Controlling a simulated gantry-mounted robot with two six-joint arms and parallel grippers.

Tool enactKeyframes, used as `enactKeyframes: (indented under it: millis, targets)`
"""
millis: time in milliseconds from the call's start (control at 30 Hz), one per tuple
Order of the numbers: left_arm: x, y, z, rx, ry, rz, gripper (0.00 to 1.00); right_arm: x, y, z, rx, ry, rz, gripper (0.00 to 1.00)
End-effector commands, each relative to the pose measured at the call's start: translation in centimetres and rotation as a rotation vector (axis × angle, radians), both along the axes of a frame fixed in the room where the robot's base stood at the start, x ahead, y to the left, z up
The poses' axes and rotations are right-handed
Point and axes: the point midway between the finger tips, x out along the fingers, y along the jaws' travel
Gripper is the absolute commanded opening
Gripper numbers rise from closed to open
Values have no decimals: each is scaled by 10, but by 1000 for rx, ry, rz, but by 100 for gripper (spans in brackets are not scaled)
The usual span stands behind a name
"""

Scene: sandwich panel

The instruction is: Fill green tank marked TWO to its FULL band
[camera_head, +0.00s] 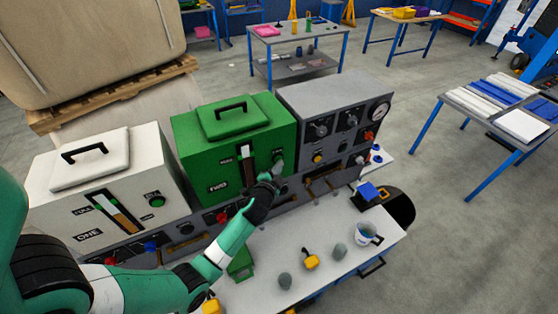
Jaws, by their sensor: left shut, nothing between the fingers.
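The green tank marked TWO (200,140) stands in the middle of the panel, with a black-handled lid on top. Its upright level gauge (245,160) is on the front face, with a pale section and a dark section; the exact level and bands are too small to read. My left gripper (277,168) is shut and empty at the right part of the tank's front, right of the gauge. It covers the spot there, so a button behind it is mostly hidden, and I cannot tell whether it touches. My right gripper is not in view.
A white tank marked ONE (65,205) with a green button (157,201) stands to the left. A grey control box (330,105) with knobs and a dial stands right. The white bench (310,285) in front holds small grey and yellow items and a cup (364,236).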

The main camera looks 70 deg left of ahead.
Motion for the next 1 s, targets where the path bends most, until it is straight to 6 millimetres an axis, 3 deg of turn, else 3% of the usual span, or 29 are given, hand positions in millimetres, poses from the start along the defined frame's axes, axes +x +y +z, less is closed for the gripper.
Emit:
enactKeyframes:
  millis: [467, 1000]
  targets:
    - [0, 0, 0, 0, 0, 1, 0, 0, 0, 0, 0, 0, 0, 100]
    - [1, -16, 0, 0, 0, 1, 0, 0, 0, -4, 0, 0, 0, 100]
